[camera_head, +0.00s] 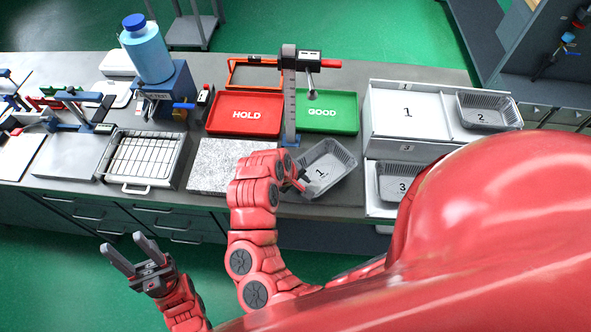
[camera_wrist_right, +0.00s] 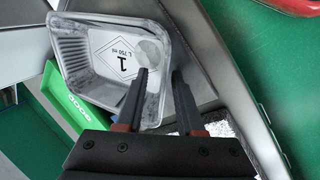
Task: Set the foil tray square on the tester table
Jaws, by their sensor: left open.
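The foil tray (camera_head: 325,170), marked 1, is at the bench's front edge, turned at an angle to it. My right gripper (camera_head: 303,183) is at its left side. In the right wrist view the foil tray (camera_wrist_right: 78,72) has its near wall by my right gripper (camera_wrist_right: 161,72), one finger over the inside and the other outside; whether they press on it is unclear. A speckled grey plate (camera_head: 212,166) lies left of the tray, partly hidden by my right arm. A tester column (camera_head: 289,105) stands behind it. My left gripper (camera_head: 128,255) is open and empty in front of the bench.
Behind are a red HOLD tray (camera_head: 245,128) and a green GOOD tray (camera_head: 328,126). A wire rack (camera_head: 147,158) is left of the plate.

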